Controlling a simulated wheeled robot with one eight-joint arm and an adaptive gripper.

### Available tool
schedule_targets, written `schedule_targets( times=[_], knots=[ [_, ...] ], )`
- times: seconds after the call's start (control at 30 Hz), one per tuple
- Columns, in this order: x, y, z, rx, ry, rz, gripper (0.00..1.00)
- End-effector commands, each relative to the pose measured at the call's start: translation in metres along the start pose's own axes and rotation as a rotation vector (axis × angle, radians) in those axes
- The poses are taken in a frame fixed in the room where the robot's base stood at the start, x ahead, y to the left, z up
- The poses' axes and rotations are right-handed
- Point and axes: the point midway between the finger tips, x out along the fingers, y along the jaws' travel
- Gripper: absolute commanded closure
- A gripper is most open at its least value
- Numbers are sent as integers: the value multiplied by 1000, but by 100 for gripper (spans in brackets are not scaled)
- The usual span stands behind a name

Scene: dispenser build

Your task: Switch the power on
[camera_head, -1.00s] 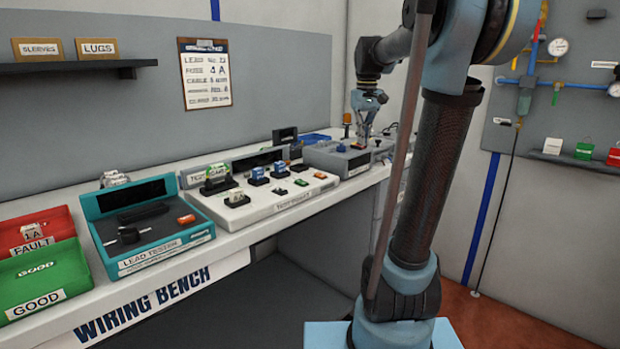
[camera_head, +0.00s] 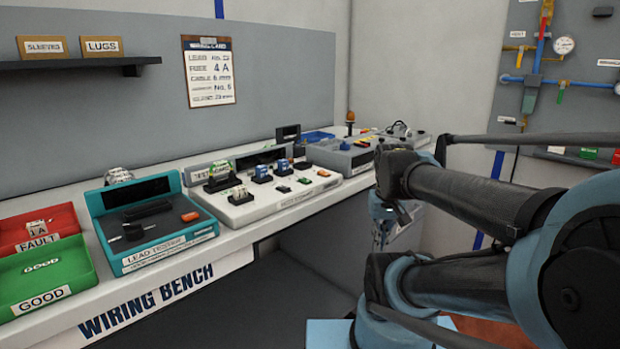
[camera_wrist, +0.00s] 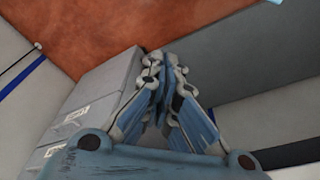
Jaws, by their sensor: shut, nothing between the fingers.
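My gripper (camera_wrist: 163,88) is shut and empty in the wrist view, with its fingers together. A grey box unit (camera_head: 335,157) stands on the far part of the bench, with a small orange part (camera_head: 362,143) on top. An orange lamp-like knob (camera_head: 350,117) stands behind it. The teal lead tester (camera_head: 148,258) has an orange part (camera_head: 190,216) at its right. Which part is the power switch, and its state, I cannot tell.
The white fixture board (camera_head: 240,212) holds several small parts. Red (camera_head: 62,218) and green (camera_head: 75,262) trays stand at the left.

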Motion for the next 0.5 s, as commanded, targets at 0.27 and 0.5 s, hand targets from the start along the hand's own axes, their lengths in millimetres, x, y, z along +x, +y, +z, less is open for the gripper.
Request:
schedule_targets(
  times=[0.27, 0.5],
  knots=[
    [31, -2, 29, 18, 14, 1, 100],
    [31, -2, 29, 19, 15, 1, 100]
  ],
)
